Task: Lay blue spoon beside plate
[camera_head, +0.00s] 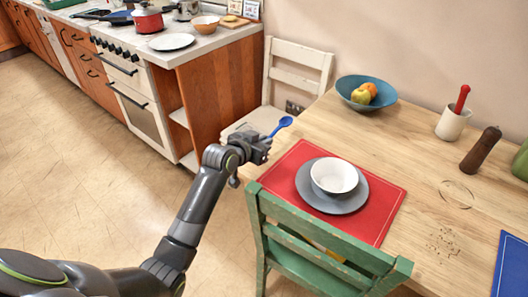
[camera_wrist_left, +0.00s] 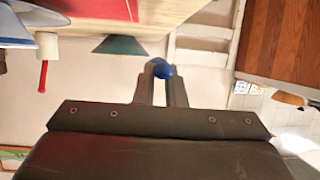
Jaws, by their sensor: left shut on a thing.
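My left gripper (camera_head: 265,141) is shut on the blue spoon (camera_head: 284,123) and holds it up near the left edge of the table. The spoon's bowl points up and to the right, and the gripper hides part of its handle. In the left wrist view, a bit of the blue spoon (camera_wrist_left: 162,70) shows between the fingers (camera_wrist_left: 162,82). The grey plate (camera_head: 353,203) lies on a red placemat (camera_head: 384,218), right of and nearer than the gripper. A white bowl (camera_head: 334,176) stands on the plate. My right gripper is not in view.
A green chair (camera_head: 290,243) stands at the near table edge and a white chair (camera_head: 300,70) behind. A teal fruit bowl (camera_head: 350,86), a white crock (camera_head: 452,124) and a brown pepper mill (camera_head: 481,150) stand on the table (camera_head: 415,150). A narrow placemat strip left of the plate is bare.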

